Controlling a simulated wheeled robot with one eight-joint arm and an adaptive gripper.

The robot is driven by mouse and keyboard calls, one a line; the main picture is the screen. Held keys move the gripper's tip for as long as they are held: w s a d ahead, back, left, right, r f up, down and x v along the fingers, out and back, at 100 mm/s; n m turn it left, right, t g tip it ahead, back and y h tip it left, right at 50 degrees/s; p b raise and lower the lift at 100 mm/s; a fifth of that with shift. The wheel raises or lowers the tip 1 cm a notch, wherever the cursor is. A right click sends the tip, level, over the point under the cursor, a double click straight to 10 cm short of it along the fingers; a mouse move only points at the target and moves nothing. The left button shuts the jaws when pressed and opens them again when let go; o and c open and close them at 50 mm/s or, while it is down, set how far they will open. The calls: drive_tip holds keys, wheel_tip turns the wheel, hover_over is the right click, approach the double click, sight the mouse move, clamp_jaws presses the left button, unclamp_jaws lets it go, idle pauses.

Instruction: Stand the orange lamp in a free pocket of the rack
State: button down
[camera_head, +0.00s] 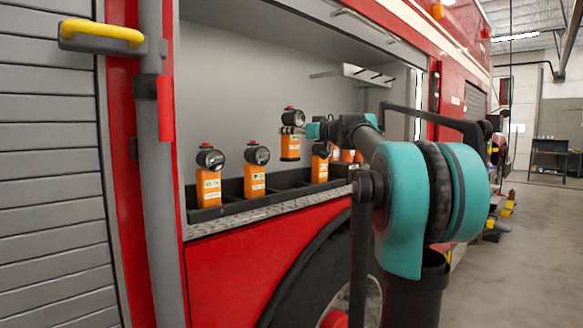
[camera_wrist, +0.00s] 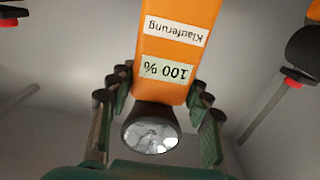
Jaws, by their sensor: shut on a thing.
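An orange lamp (camera_head: 291,146) with a black head is held upright above the rack in the head view. My gripper (camera_head: 301,130) is shut on it. In the wrist view, the lamp (camera_wrist: 175,55) appears upside down with labels "100 %" and "Klauferung", between the fingers of my gripper (camera_wrist: 160,92). The black rack (camera_head: 283,191) lies low in the truck's open compartment. Other orange lamps stand in it: one at left (camera_head: 208,188), one beside it (camera_head: 254,181), one further right (camera_head: 320,167), and more partly hidden behind my arm. Gaps show between standing lamps; pocket floors are hidden.
A metal tread edge (camera_head: 262,214) runs along the front of the compartment. A grey post (camera_head: 150,200) with a red edge bounds it at left. A shelf bracket (camera_head: 367,75) hangs on the back wall.

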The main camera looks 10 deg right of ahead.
wheel_tip(320, 180, down, 12)
drive_tip(key=shift+r, duration=0.25)
idle(0.4)
drive_tip(key=c, duration=0.7)
unclamp_jaws()
drive_tip(key=v, duration=1.2)
